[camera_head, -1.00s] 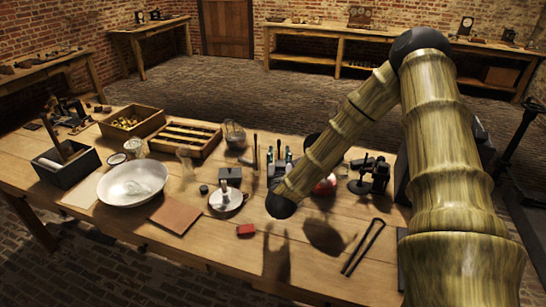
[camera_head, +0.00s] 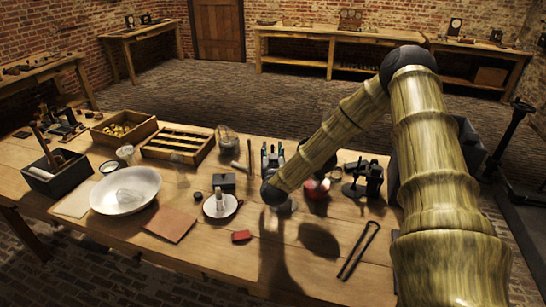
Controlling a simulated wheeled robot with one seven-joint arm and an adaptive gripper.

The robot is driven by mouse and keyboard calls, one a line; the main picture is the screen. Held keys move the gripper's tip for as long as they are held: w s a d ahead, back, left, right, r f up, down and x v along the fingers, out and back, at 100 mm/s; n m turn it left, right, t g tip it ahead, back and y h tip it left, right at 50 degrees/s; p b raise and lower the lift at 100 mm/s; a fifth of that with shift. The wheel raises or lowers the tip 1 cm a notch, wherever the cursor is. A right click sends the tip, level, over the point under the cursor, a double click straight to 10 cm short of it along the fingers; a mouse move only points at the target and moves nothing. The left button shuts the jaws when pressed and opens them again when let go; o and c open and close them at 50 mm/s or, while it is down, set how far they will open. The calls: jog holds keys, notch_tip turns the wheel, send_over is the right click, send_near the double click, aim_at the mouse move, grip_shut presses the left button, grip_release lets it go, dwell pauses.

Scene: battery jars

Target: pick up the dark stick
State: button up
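The thin dark stick (camera_head: 249,154) appears to stand upright near the far middle of the workbench, just behind and right of a small grey box. My gripper (camera_head: 273,152) is just right of the stick in the picture, beyond the rounded end of my forearm, with its fingers pointing away from the camera. The two fingers appear spread apart, with nothing clearly held between them. The gripper looks apart from the stick, but depth is hard to judge. My forearm hides part of the bench right of the gripper.
Near the stick are the grey box (camera_head: 224,183), a pale cylinder (camera_head: 238,165), a glass jar (camera_head: 228,141) and a candle dish (camera_head: 220,208). A partitioned tray (camera_head: 178,145) lies left.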

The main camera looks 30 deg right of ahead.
jog(key=shift+p+x, duration=0.3)
jog(key=shift+x, duration=1.15)
jog(key=shift+d, duration=0.1)
grip_shut()
jog(key=shift+r, duration=0.1)
